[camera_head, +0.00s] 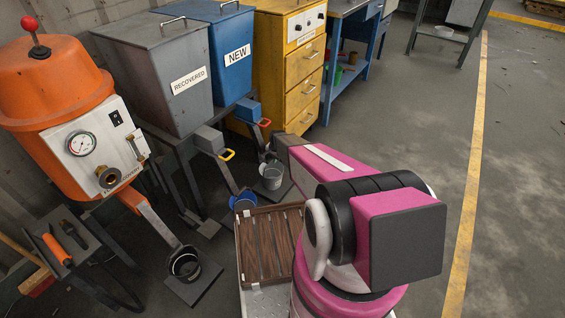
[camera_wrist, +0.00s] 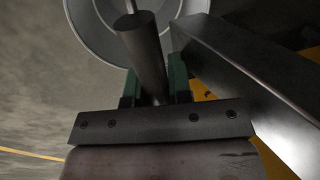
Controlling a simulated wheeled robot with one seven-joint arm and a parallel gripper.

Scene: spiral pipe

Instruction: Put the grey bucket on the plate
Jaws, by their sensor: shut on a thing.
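The grey bucket (camera_head: 271,177) shows in the head view, at or just above a dark plate (camera_head: 284,194) below the chute with the red-rimmed end. I cannot tell whether its bottom touches the plate. In the wrist view, the inside and rim of a grey bucket (camera_wrist: 88,32) fill the top. My gripper (camera_wrist: 154,82) has green fingers closed on a dark round handle (camera_wrist: 140,45) that reaches toward the bucket. In the head view, my pink arm stretches toward the bucket, and the fingertips are hard to make out.
A blue bucket (camera_head: 243,202) stands left of the grey one. A black bucket (camera_head: 185,265) sits on another plate (camera_head: 203,284) below the orange machine (camera_head: 55,85). A slanted metal beam (camera_wrist: 245,80) runs close right of my fingers. A slatted brown tray (camera_head: 268,245) is nearby. Open floor lies right.

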